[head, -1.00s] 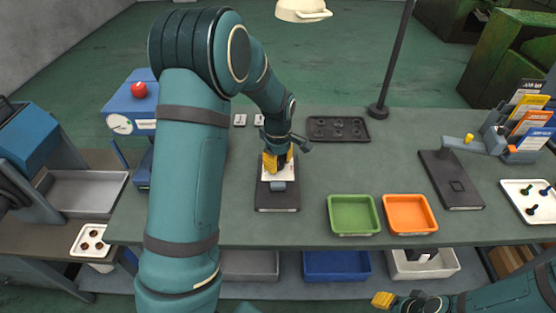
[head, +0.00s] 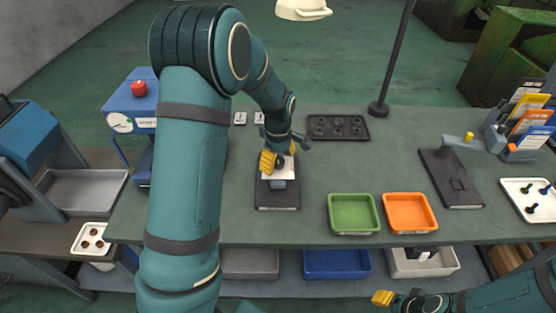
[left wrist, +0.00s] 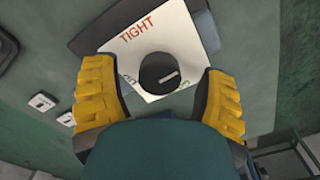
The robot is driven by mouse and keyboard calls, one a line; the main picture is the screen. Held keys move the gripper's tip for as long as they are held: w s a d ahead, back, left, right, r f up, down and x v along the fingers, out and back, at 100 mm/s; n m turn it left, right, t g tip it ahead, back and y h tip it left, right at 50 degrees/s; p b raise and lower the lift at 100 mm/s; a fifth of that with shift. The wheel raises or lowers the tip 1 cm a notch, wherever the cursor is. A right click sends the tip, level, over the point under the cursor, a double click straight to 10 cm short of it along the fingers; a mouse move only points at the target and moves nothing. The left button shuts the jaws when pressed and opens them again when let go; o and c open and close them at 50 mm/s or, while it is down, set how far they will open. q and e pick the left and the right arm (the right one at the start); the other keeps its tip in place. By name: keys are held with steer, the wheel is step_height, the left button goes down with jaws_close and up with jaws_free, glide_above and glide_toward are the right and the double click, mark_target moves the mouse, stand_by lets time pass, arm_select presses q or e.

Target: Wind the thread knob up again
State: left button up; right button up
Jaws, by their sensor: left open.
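The thread knob (left wrist: 159,73) is a round black knob with a pale line on its top. It sits on a white card (left wrist: 186,28) printed "TIGHT" in red; other lettering is partly covered. The knob also shows small in the head view (head: 280,161), above a dark base plate (head: 277,197) on the bench. My left gripper (left wrist: 160,92) has its yellow fingers apart, one on each side of the knob, with visible space between fingers and knob. My right gripper (head: 383,299) is low at the front, away from the knob; its jaw gap is not clear.
A green tray (head: 353,231) and an orange tray (head: 409,228) stand right of the base plate. A dark tray with round recesses (head: 337,137) and a lamp pole (head: 393,60) are behind. Another dark fixture (head: 451,190) stands farther right.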

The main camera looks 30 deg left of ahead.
mark_target(278, 160)
arm_select(q)
step_height(278, 160, up, 12)
stand_by(0.4)
steer(key=shift+f, duration=0.15)
stand_by(0.3)
